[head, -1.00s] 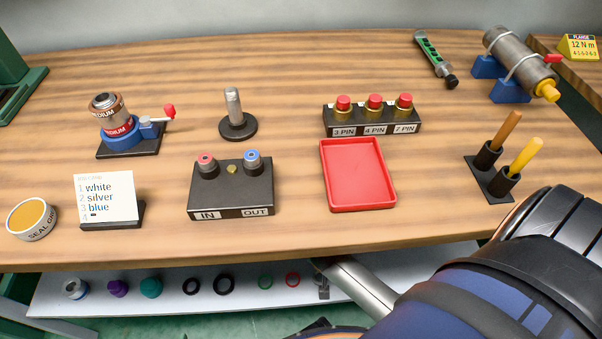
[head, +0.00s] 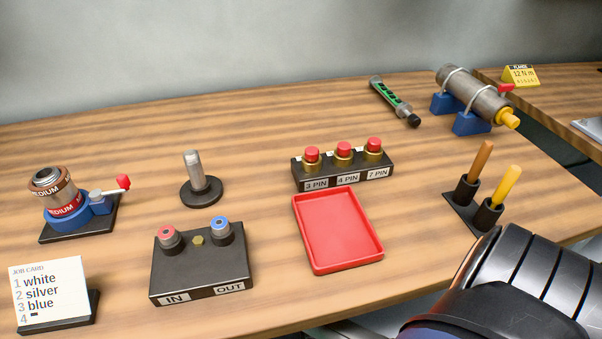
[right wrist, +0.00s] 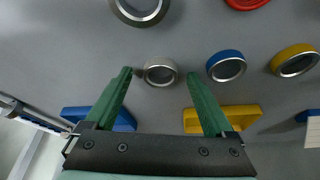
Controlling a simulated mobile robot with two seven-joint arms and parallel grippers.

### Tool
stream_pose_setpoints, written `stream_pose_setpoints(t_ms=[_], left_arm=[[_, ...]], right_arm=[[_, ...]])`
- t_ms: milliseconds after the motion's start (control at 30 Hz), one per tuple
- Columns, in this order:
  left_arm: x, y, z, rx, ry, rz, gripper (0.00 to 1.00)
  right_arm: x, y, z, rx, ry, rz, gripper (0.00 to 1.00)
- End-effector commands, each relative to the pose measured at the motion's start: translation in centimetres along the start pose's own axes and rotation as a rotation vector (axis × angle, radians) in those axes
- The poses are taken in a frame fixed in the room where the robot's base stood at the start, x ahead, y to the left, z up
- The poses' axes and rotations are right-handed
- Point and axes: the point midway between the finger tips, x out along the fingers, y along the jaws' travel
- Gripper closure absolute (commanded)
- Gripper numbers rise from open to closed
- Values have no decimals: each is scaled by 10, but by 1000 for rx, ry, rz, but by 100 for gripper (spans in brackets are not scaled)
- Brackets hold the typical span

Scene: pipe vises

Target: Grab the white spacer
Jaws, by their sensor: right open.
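A pale, whitish ring, the white spacer (right wrist: 160,72), lies on a grey surface in the right wrist view. My right gripper (right wrist: 157,75) is open, with its two green fingers apart. The pale ring shows between the fingertips and close to their level in the picture; I cannot tell the height gap. The gripper is empty. In the head view only my right arm shows at the lower right, and the right gripper is out of sight there. My left gripper is in neither view.
Beside the spacer are a blue ring (right wrist: 226,66), a yellow ring (right wrist: 295,60) and a larger dark ring (right wrist: 141,8). A blue bin (right wrist: 122,120) and a yellow bin (right wrist: 243,118) sit near the fingers. The bench has a red tray (head: 337,230) and job card (head: 48,290).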

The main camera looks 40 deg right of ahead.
Motion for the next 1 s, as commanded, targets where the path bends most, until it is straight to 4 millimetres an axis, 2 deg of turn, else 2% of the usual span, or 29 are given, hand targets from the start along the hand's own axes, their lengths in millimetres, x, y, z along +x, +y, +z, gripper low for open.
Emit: stream_pose_setpoints(t_ms=[133,900,1000], left_arm=[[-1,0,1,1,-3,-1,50],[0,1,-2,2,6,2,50],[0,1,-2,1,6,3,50]], right_arm=[[-1,0,0,0,0,0,13],[-1,0,0,-1,-1,0,100],[-1,0,0,-1,-1,-1,100]])
